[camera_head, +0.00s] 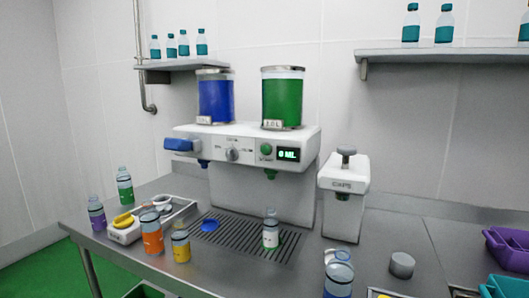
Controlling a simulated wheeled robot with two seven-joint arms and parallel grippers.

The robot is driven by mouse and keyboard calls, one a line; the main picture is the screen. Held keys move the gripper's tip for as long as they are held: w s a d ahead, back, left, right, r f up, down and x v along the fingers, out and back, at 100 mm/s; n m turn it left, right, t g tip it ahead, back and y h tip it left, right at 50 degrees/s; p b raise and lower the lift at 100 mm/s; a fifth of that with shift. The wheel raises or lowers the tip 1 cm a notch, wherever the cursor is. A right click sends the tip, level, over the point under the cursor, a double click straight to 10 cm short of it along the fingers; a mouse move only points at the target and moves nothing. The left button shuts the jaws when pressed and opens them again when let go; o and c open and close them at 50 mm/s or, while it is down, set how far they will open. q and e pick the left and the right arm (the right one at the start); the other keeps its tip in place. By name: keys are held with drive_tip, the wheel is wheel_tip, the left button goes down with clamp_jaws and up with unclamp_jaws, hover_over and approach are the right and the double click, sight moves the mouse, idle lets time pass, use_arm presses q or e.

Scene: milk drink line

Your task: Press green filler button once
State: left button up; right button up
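The filler machine (265,195) stands on the steel table against the back wall. Its round green button (266,149) is on the front panel, left of a display (288,154) that reads 0 ML. A green tank (283,98) and a blue tank (215,98) sit on top. A clear bottle with a green mark (271,230) stands upright on the drip grate, below the green nozzle (271,174). It looks empty or nearly so. Neither of my grippers shows in the head view, and nothing touches the green button.
A blue disc (210,225) lies on the grate. Orange (152,235) and yellow (180,245) bottles stand front left. The CAPS dispenser (343,195) is at right. A blue-labelled bottle (338,280) and grey cylinder (402,264) stand front right.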

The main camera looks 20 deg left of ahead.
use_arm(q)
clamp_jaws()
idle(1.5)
